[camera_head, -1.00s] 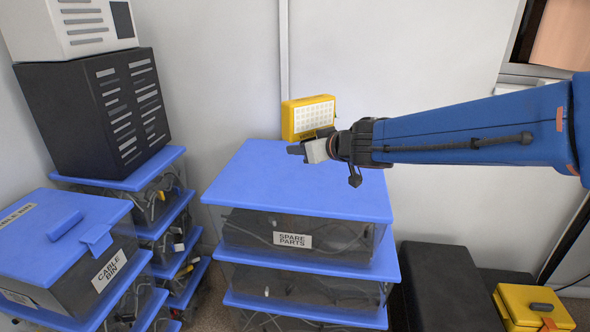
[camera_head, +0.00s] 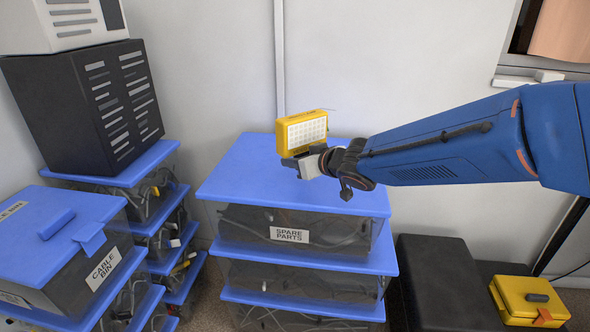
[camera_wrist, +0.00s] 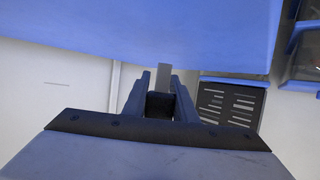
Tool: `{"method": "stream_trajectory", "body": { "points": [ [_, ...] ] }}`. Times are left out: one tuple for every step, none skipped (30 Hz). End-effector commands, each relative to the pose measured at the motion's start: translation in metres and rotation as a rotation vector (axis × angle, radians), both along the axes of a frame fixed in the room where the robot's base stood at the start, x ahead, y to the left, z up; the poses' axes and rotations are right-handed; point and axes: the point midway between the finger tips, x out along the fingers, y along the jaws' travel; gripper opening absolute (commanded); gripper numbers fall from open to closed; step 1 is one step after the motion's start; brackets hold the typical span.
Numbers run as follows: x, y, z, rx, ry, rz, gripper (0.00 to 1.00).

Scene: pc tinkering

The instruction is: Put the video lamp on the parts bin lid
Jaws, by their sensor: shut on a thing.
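The yellow video lamp (camera_head: 302,130) with a white light panel is upright above the back part of the blue parts bin lid (camera_head: 235,172). The lid tops a clear bin labelled "SPARE PARTS" (camera_head: 289,235). My gripper (camera_head: 303,163) is shut on the lamp at its lower end and hides that part. I cannot tell whether the lamp's base touches the lid. In the wrist view, a small grey piece (camera_wrist: 163,76) shows between the fingers of my gripper (camera_wrist: 160,85), and the blue lid (camera_wrist: 190,35) fills the top.
A labelled cable bin (camera_head: 75,255) and a stack with a black vented case (camera_head: 85,105) stand to the left. A black box (camera_head: 440,285) and a yellow case (camera_head: 530,300) are low at right. A wall rises behind. The lid's front half is clear.

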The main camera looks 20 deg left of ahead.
Motion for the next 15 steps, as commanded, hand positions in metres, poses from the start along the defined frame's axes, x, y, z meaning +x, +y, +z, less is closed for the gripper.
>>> {"method": "stream_trajectory", "body": {
  "points": [
    [0.000, 0.000, -0.007, -0.001, 0.002, -0.002, 0.00],
    [0.000, 0.000, -0.012, -0.002, 0.003, -0.001, 0.00],
    [0.000, 0.000, -0.017, -0.001, 0.003, 0.000, 0.00],
    [0.000, 0.000, -0.020, -0.001, 0.003, 0.000, 0.00],
    [0.000, 0.000, -0.022, -0.001, 0.002, 0.001, 0.00],
    [0.000, 0.000, -0.025, 0.000, 0.001, 0.000, 0.00],
    [0.000, 0.000, -0.027, 0.000, 0.001, 0.000, 0.00],
    [0.000, 0.000, -0.028, -0.001, 0.001, -0.001, 0.00],
    [0.000, 0.000, -0.028, 0.000, 0.000, -0.001, 0.00],
    [0.000, 0.000, -0.029, 0.000, 0.000, -0.001, 0.00],
    [0.000, 0.000, -0.029, 0.000, 0.000, -0.001, 0.00],
    [0.000, 0.000, -0.028, 0.000, 0.000, -0.001, 0.00],
    [0.000, 0.000, -0.028, 0.000, 0.000, -0.001, 0.00],
    [0.000, 0.000, -0.028, 0.000, 0.000, 0.000, 0.00],
    [0.000, 0.000, -0.028, 0.000, 0.000, 0.000, 0.00]
  ]
}}
